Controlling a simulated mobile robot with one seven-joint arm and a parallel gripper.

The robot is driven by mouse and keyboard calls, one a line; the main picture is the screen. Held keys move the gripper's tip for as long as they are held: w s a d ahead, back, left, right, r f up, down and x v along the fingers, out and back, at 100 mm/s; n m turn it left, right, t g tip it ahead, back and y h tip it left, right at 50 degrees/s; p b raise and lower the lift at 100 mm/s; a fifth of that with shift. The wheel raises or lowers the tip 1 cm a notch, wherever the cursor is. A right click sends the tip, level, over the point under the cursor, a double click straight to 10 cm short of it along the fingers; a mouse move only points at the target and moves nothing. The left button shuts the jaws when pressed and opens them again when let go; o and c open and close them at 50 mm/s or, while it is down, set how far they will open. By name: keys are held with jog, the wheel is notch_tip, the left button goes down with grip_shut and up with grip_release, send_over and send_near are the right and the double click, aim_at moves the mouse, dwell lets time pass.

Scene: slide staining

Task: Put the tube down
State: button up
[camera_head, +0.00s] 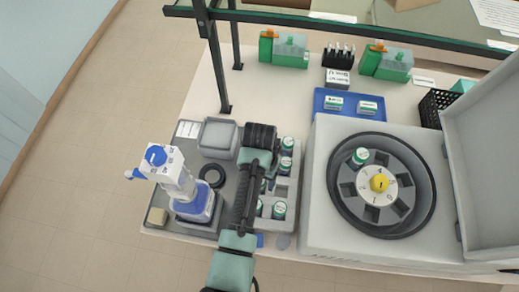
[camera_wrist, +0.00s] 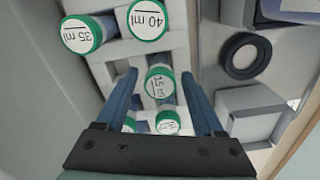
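A tube with a green-rimmed white cap marked 15 ml (camera_wrist: 160,82) stands upright in the pale rack (camera_wrist: 118,50) in the wrist view. My gripper (camera_wrist: 160,74) is over the rack with one blue finger on each side of this tube. Gaps show between the cap and both fingers, so it looks open. Tubes marked 40 ml (camera_wrist: 148,20) and 35 ml (camera_wrist: 80,36) stand beyond it, and another capped tube (camera_wrist: 168,122) is nearer my palm. In the head view my arm hides part of the rack (camera_head: 296,190) and the fingertips.
A centrifuge (camera_head: 320,225) with its lid raised stands right of the rack, with one capped tube (camera_head: 360,156) in its rotor. A white-and-blue bottle (camera_head: 170,175) and a black ring (camera_head: 212,175) are on the left. A blue tray (camera_head: 350,109) and shelf posts are behind.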

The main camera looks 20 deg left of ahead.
notch_tip(320, 180, up, 13)
jog(key=p, duration=0.1)
dwell(0.6)
